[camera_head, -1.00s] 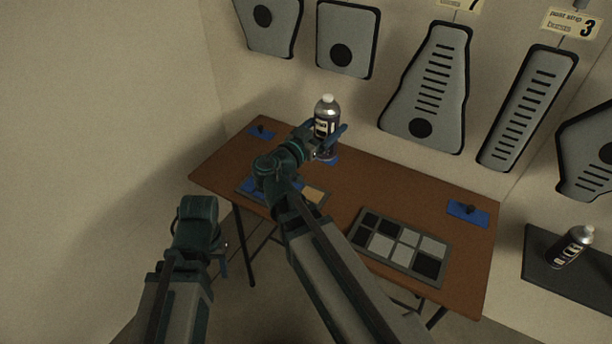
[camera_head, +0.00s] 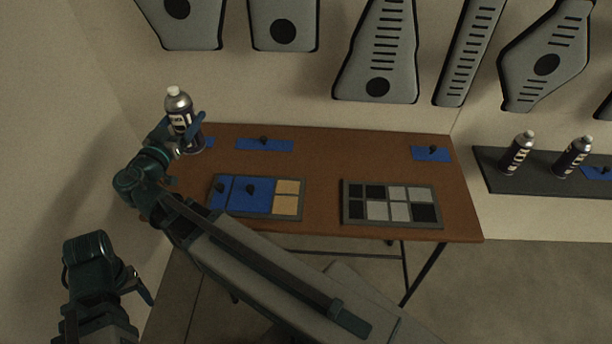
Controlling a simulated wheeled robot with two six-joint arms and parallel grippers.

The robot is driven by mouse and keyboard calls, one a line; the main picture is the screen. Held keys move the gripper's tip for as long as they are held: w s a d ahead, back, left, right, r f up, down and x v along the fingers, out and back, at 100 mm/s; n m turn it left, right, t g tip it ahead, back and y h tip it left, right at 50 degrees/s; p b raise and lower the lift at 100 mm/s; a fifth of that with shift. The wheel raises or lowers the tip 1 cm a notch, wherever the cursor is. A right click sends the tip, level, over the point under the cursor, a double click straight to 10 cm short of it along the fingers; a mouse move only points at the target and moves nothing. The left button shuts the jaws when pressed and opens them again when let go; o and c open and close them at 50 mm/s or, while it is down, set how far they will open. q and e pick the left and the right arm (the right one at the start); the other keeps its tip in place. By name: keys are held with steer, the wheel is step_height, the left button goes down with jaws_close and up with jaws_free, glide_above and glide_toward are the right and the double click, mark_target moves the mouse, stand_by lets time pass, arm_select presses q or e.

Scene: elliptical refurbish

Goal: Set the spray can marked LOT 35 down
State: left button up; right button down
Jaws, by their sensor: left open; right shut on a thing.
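My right gripper (camera_head: 184,143) is shut around the lower part of a spray can (camera_head: 180,107) at the back left of the brown table (camera_head: 330,147). The can is dark with a pale label and silver top, nearly upright and leaning slightly. The label is too small to read. The gripper hides part of its base, and I cannot tell whether it touches the table. My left gripper (camera_head: 142,291) is open and empty at the lower left, off the table.
Blue pads with black knobs lie at the table's back (camera_head: 284,146) and right (camera_head: 421,154). A sectioned blue tray (camera_head: 300,213) and a checkered tray (camera_head: 391,224) lie in front. Two more cans (camera_head: 517,153) (camera_head: 573,157) stand on the dark shelf (camera_head: 495,178).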

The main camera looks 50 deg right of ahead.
arm_select(q)
step_height(320, 180, down, 8)
steer(key=b, duration=0.6)
arm_select(e)
steer(key=w+a+f, duration=0.5)
steer(key=a+f, duration=0.2)
steer(key=shift+w+a+f, duration=0.15)
steer(key=shift+a+f, duration=0.1)
steer(key=shift+f, duration=0.15)
arm_select(q)
step_height(320, 180, down, 10)
steer(key=b, duration=1)
arm_select(e)
step_height(320, 180, down, 10)
steer(key=shift+f, duration=0.1)
steer(key=shift+f, duration=0.15)
jaws_free()
